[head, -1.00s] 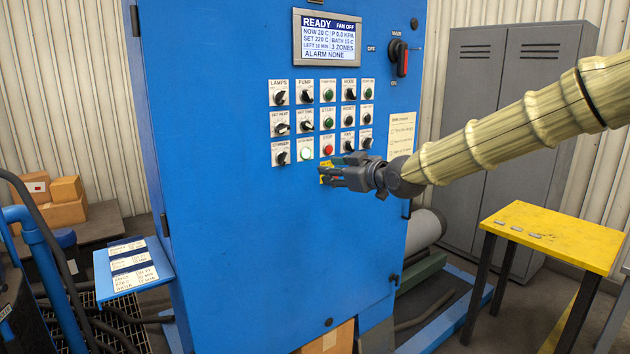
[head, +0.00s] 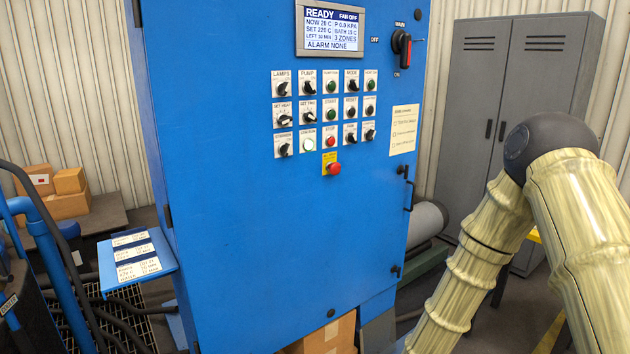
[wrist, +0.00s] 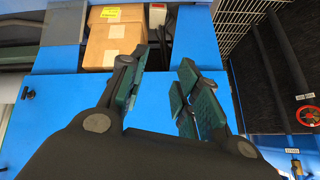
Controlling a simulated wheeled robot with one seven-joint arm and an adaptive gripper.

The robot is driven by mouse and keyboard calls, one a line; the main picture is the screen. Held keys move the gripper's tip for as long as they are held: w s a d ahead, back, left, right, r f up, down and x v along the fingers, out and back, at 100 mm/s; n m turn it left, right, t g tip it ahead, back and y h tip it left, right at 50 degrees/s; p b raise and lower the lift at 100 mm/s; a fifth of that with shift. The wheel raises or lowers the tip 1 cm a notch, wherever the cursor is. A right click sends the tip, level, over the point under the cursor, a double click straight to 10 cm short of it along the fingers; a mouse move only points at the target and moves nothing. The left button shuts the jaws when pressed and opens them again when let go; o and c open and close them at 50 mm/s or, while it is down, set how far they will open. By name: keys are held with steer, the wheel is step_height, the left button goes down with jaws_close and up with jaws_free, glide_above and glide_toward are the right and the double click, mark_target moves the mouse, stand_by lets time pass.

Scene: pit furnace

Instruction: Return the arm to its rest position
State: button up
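My arm (head: 480,250) is folded at the right of the head view, with its elbow up and its forearm slanting down past the bottom edge. My gripper is out of the head view. In the wrist view my gripper (wrist: 160,85) has its two dark green finger pads apart, with nothing between them. Behind the fingers are a blue surface (wrist: 70,115) and a cardboard box (wrist: 115,38), both clear of the pads as far as I can tell.
The blue control cabinet (head: 240,240) stands left of my arm, its red mushroom button (head: 335,168) uncovered. Grey lockers (head: 505,90) stand behind my arm. A small label shelf (head: 135,262) juts out at the left. A red handwheel (wrist: 308,116) shows in the wrist view.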

steer(key=s+d+f+m+g+h, duration=0.1)
steer(key=s+d+f, duration=0.3)
steer(key=s, duration=0.7)
steer(key=s+d+f+m+g+h, duration=0.1)
steer(key=s+f, duration=0.5)
steer(key=s, duration=0.6)
steer(key=s+d+f+m+g+h, duration=0.2)
steer(key=s+d+f+g, duration=0.2)
steer(key=s+d, duration=0.3)
steer(key=s+f, duration=0.1)
steer(key=s, duration=0.4)
steer(key=shift+f+h, duration=0.2)
steer(key=shift+h, duration=0.1)
